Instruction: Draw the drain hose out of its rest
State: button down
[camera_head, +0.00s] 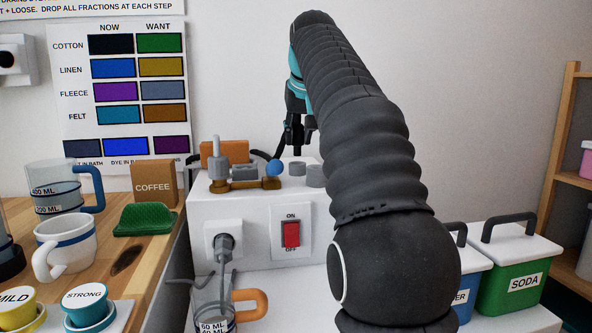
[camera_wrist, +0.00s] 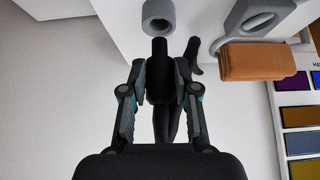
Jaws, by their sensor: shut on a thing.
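My gripper (camera_head: 297,137) is above the back of the white machine box in the head view, pointing down. In the wrist view, my gripper (camera_wrist: 161,82) is shut on a black piece that I take to be the drain hose (camera_wrist: 160,50). Its round end points at a grey ring-shaped holder (camera_wrist: 158,18), which looks like the rest. A small gap seems to show between them, but I cannot tell for sure. In the head view, grey round holders (camera_head: 297,168) stand on the box below the gripper; the hose is hard to tell from the dark fingers.
An orange-brown block (camera_head: 224,153), a brass valve piece (camera_head: 245,184) and a blue ball (camera_head: 274,168) stand close left of the gripper on the white box (camera_head: 252,212). The wall is behind. Lidded bins (camera_head: 512,275) stand at the right. Air above the box is free.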

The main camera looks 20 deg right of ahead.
jog(key=shift+r, duration=1.4)
